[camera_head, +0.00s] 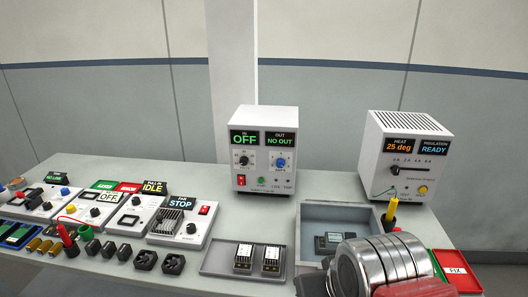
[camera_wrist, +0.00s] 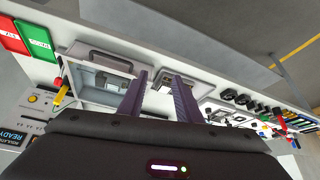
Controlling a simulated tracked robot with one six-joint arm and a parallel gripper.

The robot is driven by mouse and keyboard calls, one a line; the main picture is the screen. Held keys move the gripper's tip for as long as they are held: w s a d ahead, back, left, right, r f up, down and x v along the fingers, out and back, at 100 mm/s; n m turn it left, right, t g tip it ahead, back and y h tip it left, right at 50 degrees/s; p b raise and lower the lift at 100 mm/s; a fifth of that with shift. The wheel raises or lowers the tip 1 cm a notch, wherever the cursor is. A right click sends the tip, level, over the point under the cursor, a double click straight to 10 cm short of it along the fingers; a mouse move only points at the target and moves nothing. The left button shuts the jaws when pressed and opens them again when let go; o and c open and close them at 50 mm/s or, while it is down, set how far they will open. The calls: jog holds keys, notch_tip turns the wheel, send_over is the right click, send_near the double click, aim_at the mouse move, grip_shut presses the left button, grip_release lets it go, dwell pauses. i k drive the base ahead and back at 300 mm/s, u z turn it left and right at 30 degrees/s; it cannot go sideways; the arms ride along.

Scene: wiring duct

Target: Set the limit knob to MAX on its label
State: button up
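A white power unit (camera_head: 264,180) stands at the back middle of the table in the head view. Its displays read OFF and NO OUT. It carries a black knob (camera_head: 244,161) on the left and a blue knob (camera_head: 281,162) on the right, each on a printed dial. The lettering is too small to tell which is the limit knob or where MAX lies. My gripper (camera_wrist: 160,74) shows in the wrist view with two dark fingers apart and nothing between them. It points over the table's trays, away from any knob. Its fingers are not visible in the head view.
A white tester (camera_head: 408,160) reading 25 deg and READY stands right. A grey open bin (camera_head: 345,215) and a tray (camera_head: 220,262) with two modules lie in front. Several small control boxes (camera_head: 180,222), loose dark parts and probes fill the left. A red bin (camera_head: 456,268) lies right.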

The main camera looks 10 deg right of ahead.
aim_at(279, 163)
jog(key=k, duration=1.3)
jog(key=u, duration=0.45)
jog(key=i, duration=0.8)
jog(key=u, duration=0.5)
jog(key=i, duration=0.9)
jog(key=z, duration=0.3)
